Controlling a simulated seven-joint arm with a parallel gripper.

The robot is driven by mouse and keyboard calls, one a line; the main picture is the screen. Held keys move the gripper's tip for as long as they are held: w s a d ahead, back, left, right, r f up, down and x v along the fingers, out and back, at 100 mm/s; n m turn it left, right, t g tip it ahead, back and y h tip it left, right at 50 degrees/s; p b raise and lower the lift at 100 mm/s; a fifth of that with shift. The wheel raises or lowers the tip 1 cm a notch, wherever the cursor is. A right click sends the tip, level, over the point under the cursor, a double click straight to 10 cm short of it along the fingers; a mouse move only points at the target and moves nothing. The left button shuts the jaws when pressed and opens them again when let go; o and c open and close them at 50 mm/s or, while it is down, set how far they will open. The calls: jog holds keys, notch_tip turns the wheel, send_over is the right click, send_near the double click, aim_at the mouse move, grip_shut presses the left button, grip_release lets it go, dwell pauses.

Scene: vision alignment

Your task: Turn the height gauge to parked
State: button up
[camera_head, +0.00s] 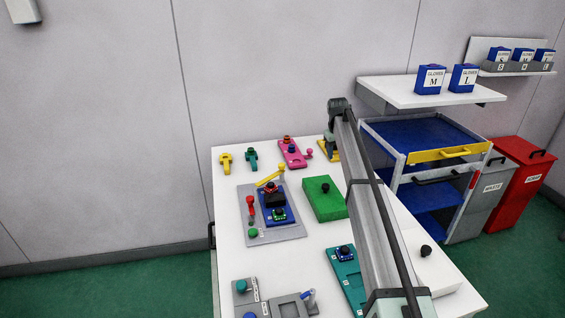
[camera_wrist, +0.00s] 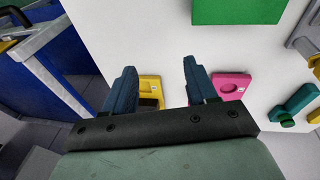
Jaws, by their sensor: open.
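My gripper (camera_wrist: 159,66) is open and empty in the wrist view, with two dark blue fingers apart. A yellow fixture (camera_wrist: 150,82) with a dark part shows between and beyond the fingers, partly hidden by them and the gripper body. A pink fixture (camera_wrist: 236,82) with a round hole lies just right of the right finger. In the head view the yellow fixture (camera_head: 323,146) is partly behind my arm, and the pink fixture (camera_head: 291,154) carries knobs. I cannot tell which item is the height gauge; no label for it is readable.
A green block (camera_head: 325,203), a grey plate (camera_head: 290,234) with a blue unit and levers, a teal plate (camera_head: 344,271) and small yellow (camera_head: 225,162) and teal (camera_head: 251,158) pieces occupy the white table (camera_head: 312,247). A blue cart (camera_head: 405,134) and bins stand right.

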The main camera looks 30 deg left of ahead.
aim_at(282, 164)
jog(key=s+a+r+g, duration=0.1)
jog(key=s+a+r, duration=0.4)
jog(key=s+a, duration=0.3)
jog(key=s+a+r+g, duration=0.2)
jog(key=s+a+r, duration=0.3)
jog(key=a, duration=0.5)
jog(key=f, duration=1.3)
jog(key=shift+s+d+f, duration=0.15)
jog(key=shift+d+f, duration=0.05)
jog(key=shift+f, duration=0.15)
grip_shut()
